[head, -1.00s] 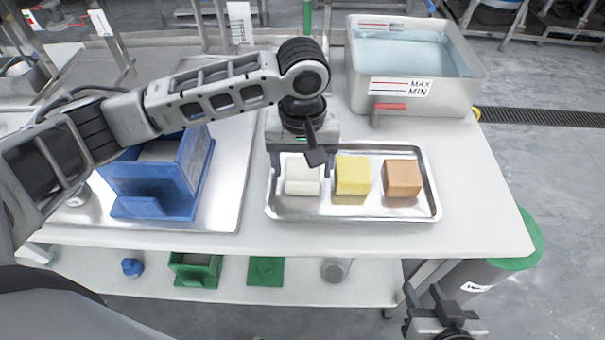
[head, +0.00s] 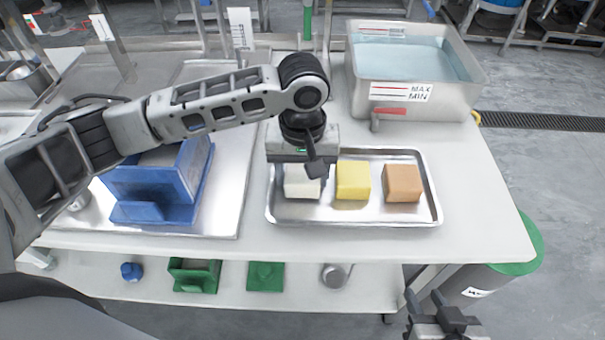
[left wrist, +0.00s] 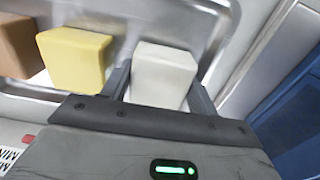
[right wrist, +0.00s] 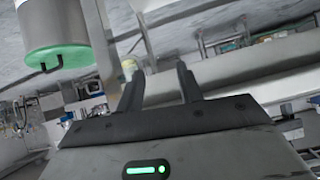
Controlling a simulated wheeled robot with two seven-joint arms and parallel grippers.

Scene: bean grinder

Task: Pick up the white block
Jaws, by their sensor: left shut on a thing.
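The white block (head: 302,183) is at the left end of the metal tray (head: 350,215), beside a yellow block (head: 352,181) and a brown block (head: 403,183). My left gripper (head: 303,178) is over it from above and shut on it. In the left wrist view the white block (left wrist: 162,75) sits between the two fingers, one on each side. I cannot tell whether it touches the tray. My right gripper (head: 430,300) is away from the table at the lower right, open and empty; its fingers stand apart in the right wrist view (right wrist: 160,85).
A water basin (head: 412,100) with a red-marked front stands behind the tray. A blue holder (head: 160,212) is at the left on a metal sheet. Green parts (head: 265,277) lie on the lower shelf. A bin with a green rim (head: 525,245) stands at the right.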

